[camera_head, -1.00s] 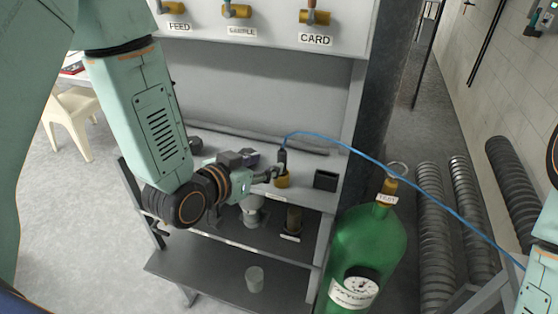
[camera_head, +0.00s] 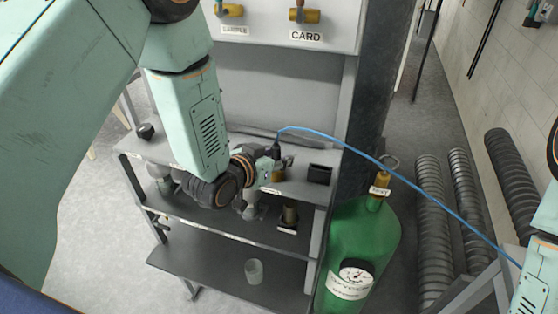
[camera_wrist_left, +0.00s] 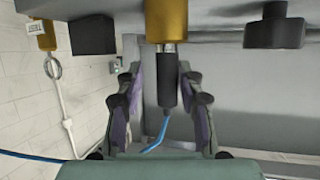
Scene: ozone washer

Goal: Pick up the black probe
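The black probe (camera_head: 276,151), with a blue cable leading from its top, stands upright in a brass holder (camera_head: 279,176) on the rack's upper shelf. In the left wrist view, which appears upside down, the probe (camera_wrist_left: 166,88) meets the brass holder (camera_wrist_left: 166,20). My left gripper (camera_head: 284,162) is at the probe. In the wrist view its fingers (camera_wrist_left: 165,92) are spread on both sides of the probe, with gaps between. The gripper partly hides the probe in the head view. My right gripper is out of view; only part of that arm shows at the right edge.
A black open box (camera_head: 319,174) stands right of the holder. The blue cable (camera_head: 345,148) runs right, over the green gas bottle (camera_head: 361,235). The panel with the CARD valve (camera_head: 305,15) is above. A clear cup (camera_head: 254,271) stands on the lowest shelf.

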